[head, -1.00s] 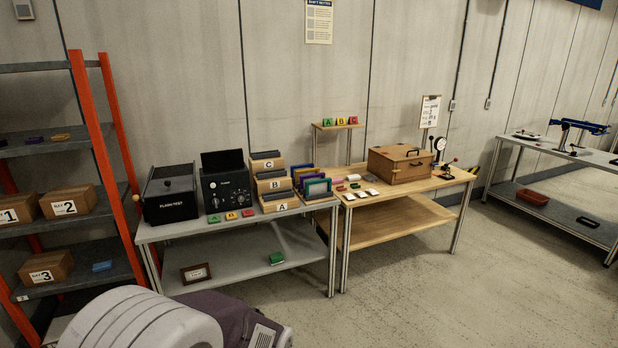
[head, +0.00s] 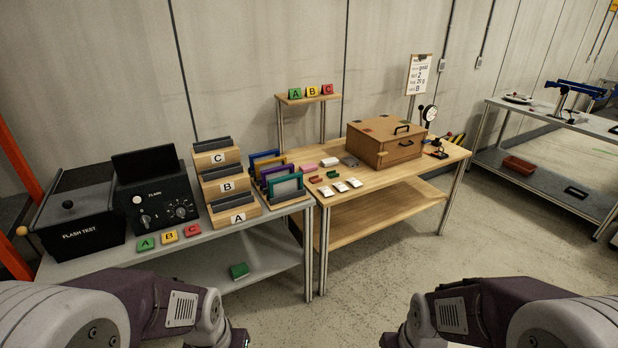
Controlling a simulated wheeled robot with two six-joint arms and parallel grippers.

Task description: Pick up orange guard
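I cannot make out an orange guard for certain in the head view. A rack of coloured frames (head: 280,182) in blue, purple, yellow and teal stands at the right end of the grey bench; its rear pieces are partly hidden. Small red, pink, green and white pieces lie on the wooden bench beside it. My two arms enter at the bottom left and bottom right corners, apart from both benches. Their grippers are below the picture edge, so their fingers do not show.
The grey bench (head: 105,280) holds a flash test box (head: 85,222), a black dial unit (head: 155,195) and stepped holders marked A, B, C (head: 228,185). The wooden bench (head: 335,215) carries a closed wooden box (head: 383,145). Open floor (head: 400,270) lies in front.

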